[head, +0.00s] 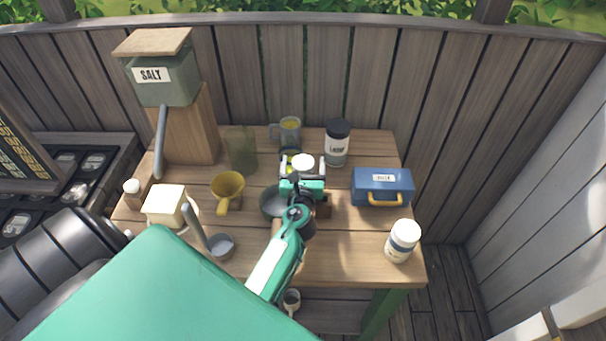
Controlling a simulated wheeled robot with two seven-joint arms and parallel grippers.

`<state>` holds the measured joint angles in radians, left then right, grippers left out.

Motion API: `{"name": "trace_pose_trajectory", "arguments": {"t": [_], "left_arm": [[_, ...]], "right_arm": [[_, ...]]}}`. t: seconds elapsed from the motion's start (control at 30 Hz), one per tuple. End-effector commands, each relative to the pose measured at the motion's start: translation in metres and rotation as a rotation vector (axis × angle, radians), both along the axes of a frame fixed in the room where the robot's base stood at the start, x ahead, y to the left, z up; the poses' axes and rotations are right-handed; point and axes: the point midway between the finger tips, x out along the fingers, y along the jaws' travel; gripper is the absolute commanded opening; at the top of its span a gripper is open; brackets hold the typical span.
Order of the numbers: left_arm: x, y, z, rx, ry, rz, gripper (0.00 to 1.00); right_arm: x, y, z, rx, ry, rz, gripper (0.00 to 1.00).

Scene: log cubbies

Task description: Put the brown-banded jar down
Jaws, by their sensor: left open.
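My left gripper (302,172) is over the middle of the wooden table (340,258), with its fingers apart and pointing to the back. A white round-topped jar (303,161) shows between or just beyond its fingertips. The gripper hides most of its body, so I cannot see a brown band on it or whether the fingers touch it. A white jar with a dark lid (337,145) stands upright behind and to the right. Another white jar with a blue band (402,241) stands at the front right. My right gripper is not in view.
A blue box (382,187) with a yellow handle is at the right. A grey mug (288,130), a green glass container (241,148), a yellow cup (228,191) and a dark pan (271,202) surround the gripper. The salt dispenser (160,80) stands back left. The table's front right is mostly clear.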

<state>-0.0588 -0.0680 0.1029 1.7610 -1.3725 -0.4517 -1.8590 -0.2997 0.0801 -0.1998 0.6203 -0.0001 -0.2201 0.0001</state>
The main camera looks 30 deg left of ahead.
Motion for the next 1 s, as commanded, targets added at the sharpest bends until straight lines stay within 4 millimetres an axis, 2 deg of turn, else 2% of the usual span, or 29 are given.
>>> {"name": "trace_pose_trajectory", "arguments": {"t": [0.03, 0.3, 0.4, 0.73, 0.87, 1.0], "left_arm": [[0.0, 0.0, 0.0, 0.0, 0.0, 0.0, 0.84], [0.0, 0.0, 0.0, 0.0, 0.0, 0.0, 0.31], [0.0, 0.0, 0.001, 0.0, -0.002, 0.0, 0.17], [0.0, 0.0, 0.008, 0.0, -0.004, 0.0, 0.17], [0.0, 0.0, 0.023, 0.001, -0.005, 0.001, 0.17], [0.0, 0.0, 0.048, 0.002, -0.007, 0.0, 0.17]], "right_arm": [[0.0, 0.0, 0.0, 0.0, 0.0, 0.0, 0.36], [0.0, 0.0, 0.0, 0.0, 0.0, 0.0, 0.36], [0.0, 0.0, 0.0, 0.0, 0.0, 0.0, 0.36], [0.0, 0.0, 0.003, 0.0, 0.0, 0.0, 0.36], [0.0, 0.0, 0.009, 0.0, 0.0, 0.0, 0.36], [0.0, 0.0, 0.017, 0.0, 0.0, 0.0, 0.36]]}}
